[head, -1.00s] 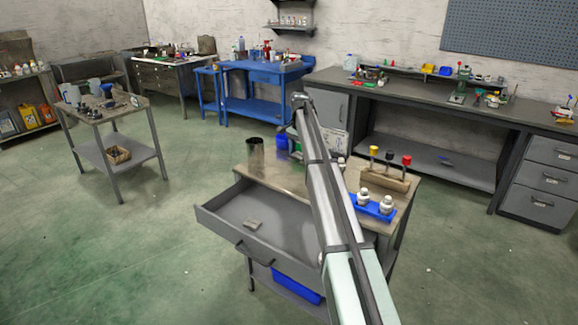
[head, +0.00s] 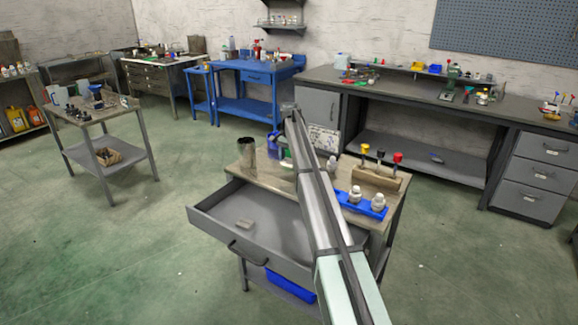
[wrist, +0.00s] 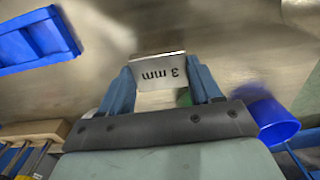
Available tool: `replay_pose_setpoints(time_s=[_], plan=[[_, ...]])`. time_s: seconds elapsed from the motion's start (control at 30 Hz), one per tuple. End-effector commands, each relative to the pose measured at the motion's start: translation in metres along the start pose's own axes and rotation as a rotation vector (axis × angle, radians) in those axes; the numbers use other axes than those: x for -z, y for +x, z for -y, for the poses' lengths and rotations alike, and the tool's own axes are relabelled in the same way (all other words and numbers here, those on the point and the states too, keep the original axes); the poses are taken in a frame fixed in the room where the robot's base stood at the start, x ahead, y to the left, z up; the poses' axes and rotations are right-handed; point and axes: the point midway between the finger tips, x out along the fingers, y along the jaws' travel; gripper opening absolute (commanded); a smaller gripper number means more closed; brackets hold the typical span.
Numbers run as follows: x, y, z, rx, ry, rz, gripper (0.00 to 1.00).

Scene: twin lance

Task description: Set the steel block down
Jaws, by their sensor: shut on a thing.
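The steel block (wrist: 158,72) is a pale metal piece marked "3 mm" in the wrist view. It sits between the two blue fingers of my gripper (wrist: 165,88), which is shut on it. Behind the block is the worn tabletop of the drawer cabinet (wrist: 215,30); I cannot tell whether the block touches it. In the head view my arm hides the gripper and the block above the cabinet top (head: 265,178).
A blue tray (head: 362,206) with white-topped pieces and a wooden rack (head: 376,178) with colored-handled tools stand at right. A dark cylinder (head: 247,156) and a blue cup (wrist: 272,122) stand on the other side.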

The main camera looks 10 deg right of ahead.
Motion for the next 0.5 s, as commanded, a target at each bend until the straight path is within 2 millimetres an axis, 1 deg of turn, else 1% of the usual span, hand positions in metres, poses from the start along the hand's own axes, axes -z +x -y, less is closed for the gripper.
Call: replay_pose_setpoints(time_s=[0.23,0.33,0.5], plan=[[0.0,0.029,0.0,-0.001,0.0,0.001,0.21],[0.0,0.033,0.0,0.0,0.0,0.0,0.21],[0.0,0.033,0.0,0.0,0.0,-0.001,0.21]])
